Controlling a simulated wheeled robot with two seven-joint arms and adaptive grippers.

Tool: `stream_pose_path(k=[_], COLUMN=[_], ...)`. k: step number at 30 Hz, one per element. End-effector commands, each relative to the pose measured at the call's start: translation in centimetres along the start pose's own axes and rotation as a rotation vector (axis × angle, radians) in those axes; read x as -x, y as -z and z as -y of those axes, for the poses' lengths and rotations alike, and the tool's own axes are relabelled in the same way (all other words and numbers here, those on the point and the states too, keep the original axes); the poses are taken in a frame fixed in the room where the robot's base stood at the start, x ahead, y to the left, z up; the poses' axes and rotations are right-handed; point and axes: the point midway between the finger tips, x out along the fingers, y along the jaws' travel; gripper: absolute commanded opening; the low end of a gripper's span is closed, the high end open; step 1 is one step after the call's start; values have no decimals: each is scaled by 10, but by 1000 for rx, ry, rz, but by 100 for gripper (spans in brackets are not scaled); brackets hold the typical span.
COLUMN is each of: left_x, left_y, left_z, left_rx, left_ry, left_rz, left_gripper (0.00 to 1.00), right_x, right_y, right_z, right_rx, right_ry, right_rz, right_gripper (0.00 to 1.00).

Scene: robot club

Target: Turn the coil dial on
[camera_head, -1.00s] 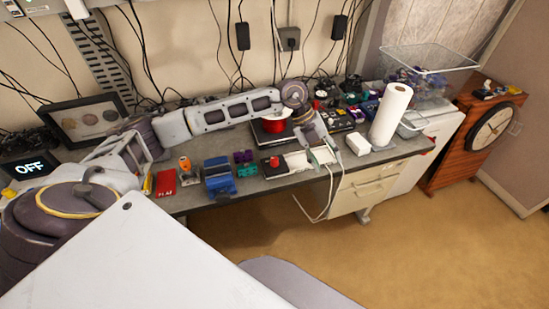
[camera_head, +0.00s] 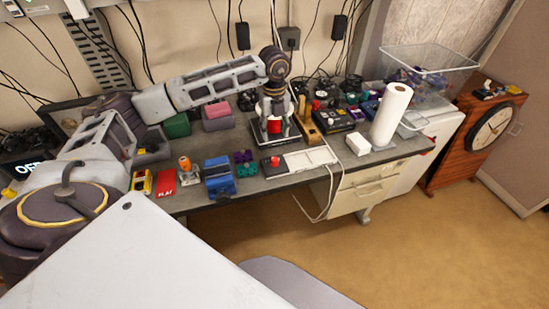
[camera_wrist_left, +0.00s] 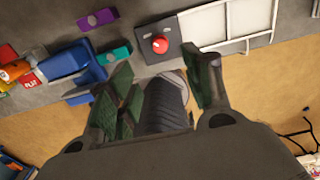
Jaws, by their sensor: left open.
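No part clearly marked as the coil dial can be made out. A small dark box with a round red knob (camera_head: 273,163) lies near the desk's front edge; it also shows in the left wrist view (camera_wrist_left: 160,44). A red round part (camera_head: 274,127) on a dark base stands farther back, partly hidden by my gripper. My left gripper (camera_head: 275,117) points down over that back area and is empty; its fingers (camera_wrist_left: 165,90) are apart in the wrist view. I cannot tell what the ribbed grey shape between them is. My right gripper is out of view.
A white frame (camera_head: 311,160) lies right of the knob box. A blue object (camera_head: 219,177), a red flat piece (camera_head: 166,181) and purple and teal pieces stand left of it. A paper roll (camera_head: 391,115) stands at right.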

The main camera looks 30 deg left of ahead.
Motion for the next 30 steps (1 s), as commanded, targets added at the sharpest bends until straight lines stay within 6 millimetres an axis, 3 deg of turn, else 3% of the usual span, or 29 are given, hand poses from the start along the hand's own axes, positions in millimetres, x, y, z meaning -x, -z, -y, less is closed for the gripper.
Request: stream_pose_path(k=[11, 30], left_x=[-21, -103], left_y=[1, 1], left_z=[0, 0], left_rx=[0, 0], left_ry=[-1, -1], left_rz=[-3, -2], left_gripper=[50, 50], right_x=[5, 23], right_y=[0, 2], right_z=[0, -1], right_rx=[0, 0], right_ry=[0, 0], right_rz=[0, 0], right_gripper=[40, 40])
